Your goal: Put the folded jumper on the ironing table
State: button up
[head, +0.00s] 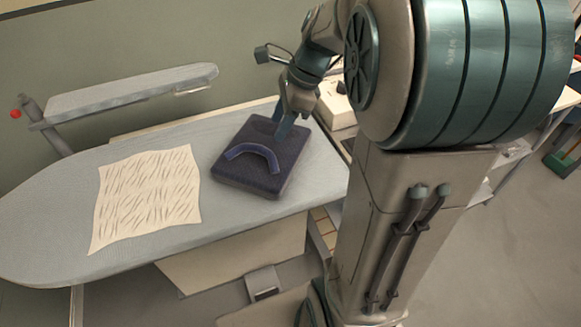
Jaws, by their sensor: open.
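The folded jumper (250,182) is a dark navy square block with a lighter blue curved band on top. It lies flat on the right part of the grey ironing table (60,205). My gripper (280,133) points down at the jumper's far edge, with its blue fingers open. The fingertips are at or just above the jumper; I cannot tell whether they touch it. My arm hides part of the area behind and to the right.
A cream cloth with dark streaks (147,195) lies on the table left of the jumper. A narrow sleeve board (130,90) stands along the back, with a red knob (15,114) at its left end. A whitish appliance (335,104) stands behind the jumper's right side.

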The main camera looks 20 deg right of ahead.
jog(key=s+a+n+t+h, duration=0.1)
jog(key=s+n+h, duration=0.1)
jog(key=s+n, duration=0.5)
jog(key=s+a+f+n+h, duration=0.1)
jog(key=s+n, duration=0.6)
jog(key=n, duration=0.7)
jog(key=shift+s+a+f+t+h, duration=0.25)
jog(key=shift+a+t+h, duration=0.15)
jog(key=shift+a+h, duration=0.25)
jog(key=shift+w, duration=0.1)
jog(key=shift+c, duration=0.3)
